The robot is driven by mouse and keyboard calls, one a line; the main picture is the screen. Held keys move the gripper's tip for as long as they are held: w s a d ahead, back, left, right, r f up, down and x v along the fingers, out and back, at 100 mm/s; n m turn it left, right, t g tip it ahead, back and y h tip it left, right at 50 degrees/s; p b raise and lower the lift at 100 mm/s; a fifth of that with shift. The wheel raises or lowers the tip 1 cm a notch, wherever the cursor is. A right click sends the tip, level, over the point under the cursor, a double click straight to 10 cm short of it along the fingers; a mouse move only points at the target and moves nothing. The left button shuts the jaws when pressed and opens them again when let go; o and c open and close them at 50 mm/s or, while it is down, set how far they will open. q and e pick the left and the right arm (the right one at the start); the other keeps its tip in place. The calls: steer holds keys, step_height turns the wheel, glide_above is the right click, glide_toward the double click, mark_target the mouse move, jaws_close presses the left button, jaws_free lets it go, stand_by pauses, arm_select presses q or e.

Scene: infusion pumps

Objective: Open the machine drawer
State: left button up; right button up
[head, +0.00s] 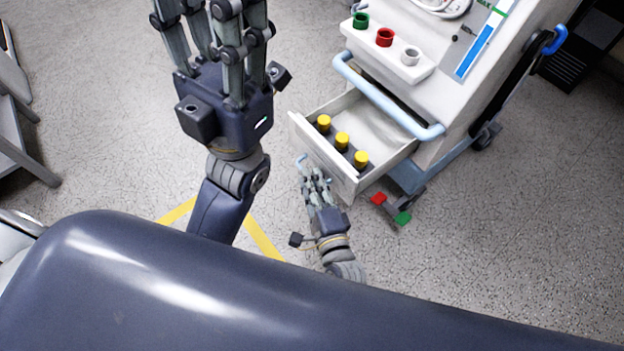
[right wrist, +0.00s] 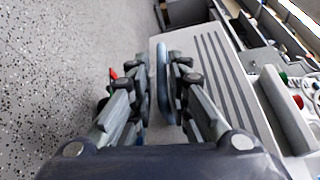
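The white machine drawer (head: 327,155) is pulled out from the cart, and its inside shows in the head view. Several yellow-capped vials (head: 342,140) stand in a row along its front side. The blue drawer handle (right wrist: 163,80) lies between the fingers of my right gripper (right wrist: 162,72) in the right wrist view. The fingers have closed in on both sides of it. In the head view my right gripper (head: 312,176) is low at the drawer front. My left gripper (head: 215,30) is raised at the upper left, fingers apart and empty, with its tips cut off by the frame.
The cart has a blue push bar (head: 385,98) above the drawer and a white holder with green, red and grey cups (head: 384,37). Red and green pedals (head: 390,208) sit near the floor. Yellow tape (head: 262,237) marks the floor. Open floor lies left of the drawer.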

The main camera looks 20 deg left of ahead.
steer(key=v, duration=1.2)
stand_by(0.5)
